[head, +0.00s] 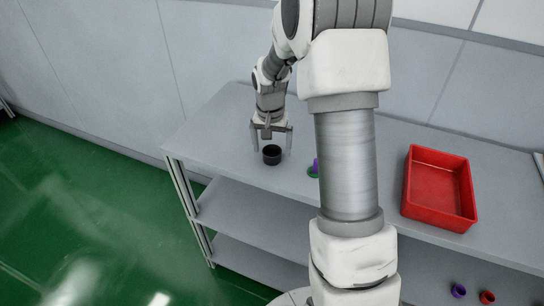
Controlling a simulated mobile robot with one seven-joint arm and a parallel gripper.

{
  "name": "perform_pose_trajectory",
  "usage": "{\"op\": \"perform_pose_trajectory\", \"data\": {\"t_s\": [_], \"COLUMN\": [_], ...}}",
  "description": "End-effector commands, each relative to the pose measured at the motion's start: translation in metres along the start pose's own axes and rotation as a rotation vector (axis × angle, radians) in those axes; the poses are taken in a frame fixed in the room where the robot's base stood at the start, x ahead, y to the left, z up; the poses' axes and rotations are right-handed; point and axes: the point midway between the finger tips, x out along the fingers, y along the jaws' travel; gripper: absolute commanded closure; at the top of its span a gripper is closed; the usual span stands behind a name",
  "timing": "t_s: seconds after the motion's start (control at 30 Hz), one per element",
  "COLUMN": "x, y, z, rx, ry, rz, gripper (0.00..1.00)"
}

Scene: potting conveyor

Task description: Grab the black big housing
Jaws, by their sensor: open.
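The black big housing (272,158) is a short round cup standing upright on the grey table near its left end. My gripper (272,146) points down over it, with its fingers spread to the left and right of the housing. The fingertips look near the height of the housing's rim. I cannot tell exactly how far down around it they reach. Nothing is held.
A red tray (409,208) stands on the table (222,135) at the right. A purple part and a green part (312,175) are partly hidden behind my arm. Purple (458,290) and red (487,297) parts lie at the lower right. The table's left end is clear.

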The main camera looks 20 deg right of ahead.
Motion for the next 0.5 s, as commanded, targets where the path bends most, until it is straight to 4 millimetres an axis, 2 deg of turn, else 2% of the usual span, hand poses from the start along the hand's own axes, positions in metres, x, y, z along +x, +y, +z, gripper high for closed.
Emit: {"op": "perform_pose_trajectory", "data": {"t_s": [0.13, 0.4, 0.43, 0.5], "x": [0.018, 0.021, 0.021, 0.021], "y": [0.0, 0.0, 0.0, 0.0], "z": [0.0, 0.0, 0.0, 0.0], "rx": [0.0, 0.0, 0.0, 0.0], "ry": [0.0, 0.001, 0.001, 0.001], "rz": [0.0, -0.001, -0.001, -0.001], "gripper": [0.0, 0.0, 0.02, 0.14]}}
